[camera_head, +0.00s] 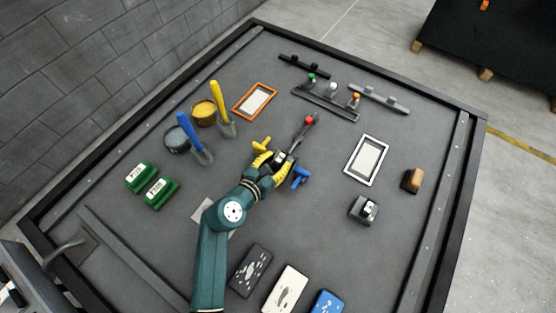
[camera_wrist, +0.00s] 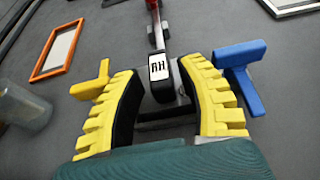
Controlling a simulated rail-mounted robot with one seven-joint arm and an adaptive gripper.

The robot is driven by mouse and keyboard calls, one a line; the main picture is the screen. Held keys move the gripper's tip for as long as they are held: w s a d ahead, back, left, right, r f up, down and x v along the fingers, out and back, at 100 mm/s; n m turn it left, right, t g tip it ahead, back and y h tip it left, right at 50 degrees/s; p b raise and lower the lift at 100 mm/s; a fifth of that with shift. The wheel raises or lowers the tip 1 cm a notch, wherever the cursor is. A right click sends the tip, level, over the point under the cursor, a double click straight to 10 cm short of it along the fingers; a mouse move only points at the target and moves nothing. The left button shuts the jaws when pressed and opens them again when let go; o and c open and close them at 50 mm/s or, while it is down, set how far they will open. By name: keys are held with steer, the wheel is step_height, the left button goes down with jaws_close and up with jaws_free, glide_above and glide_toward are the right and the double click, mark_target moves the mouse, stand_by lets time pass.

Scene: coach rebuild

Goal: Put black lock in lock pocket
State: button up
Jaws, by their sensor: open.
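My gripper (camera_head: 275,166) is open over the middle of the table, with its yellow ribbed fingers showing in the wrist view (camera_wrist: 163,72). A black piece with a white label reading RH (camera_wrist: 159,68) lies between the fingers, with gaps beside it; it may be the black lock. A grey bar runs from it to a red knob (camera_head: 308,119). A yellow T-shaped piece (camera_head: 261,145) lies left of the fingers and a blue T-shaped piece (camera_head: 300,177) right. A grey metal frame shows under the black piece. I cannot tell which thing is the lock pocket.
A rail with green, white and orange knobs (camera_head: 325,98) lies at the back. A grey labelled block (camera_head: 363,210) and a white frame (camera_head: 366,160) are at right. Blue (camera_head: 188,132) and yellow (camera_head: 217,98) trowels and green blocks (camera_head: 141,177) are at left.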

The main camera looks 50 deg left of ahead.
steer(key=p+v, duration=0.3)
steer(key=v, duration=0.8)
steer(key=shift+s+d+r, duration=0.1)
steer(key=shift+s+r, duration=0.05)
steer(key=shift+s, duration=0.15)
steer(key=w+d+r+m+t+h, duration=0.1)
steer(key=w+d+r+m, duration=0.4)
steer(key=r+m, duration=0.3)
steer(key=w+d+r+m+t+h, duration=0.1)
steer(key=w+d+r+m, duration=0.4)
steer(key=r+m, duration=0.3)
steer(key=w+d+r+m+t, duration=0.2)
steer(key=w+d+r+m, duration=0.3)
steer(key=r+m, duration=0.25)
steer(key=s+d+r+m+t+h, duration=0.1)
steer(key=s+d+r+m+t, duration=0.1)
steer(key=d+r+m, duration=0.6)
steer(key=s+d+r+m+t+h, duration=0.1)
steer(key=s+d+r+m+t, duration=0.2)
steer(key=d+r+m, duration=0.4)
step_height(320, 180, up, 6)
steer(key=shift+s+d+f+m, duration=0.1)
steer(key=shift+s+d+m, duration=0.25)
steer(key=shift+d, duration=0.25)
steer(key=shift+w, duration=0.1)
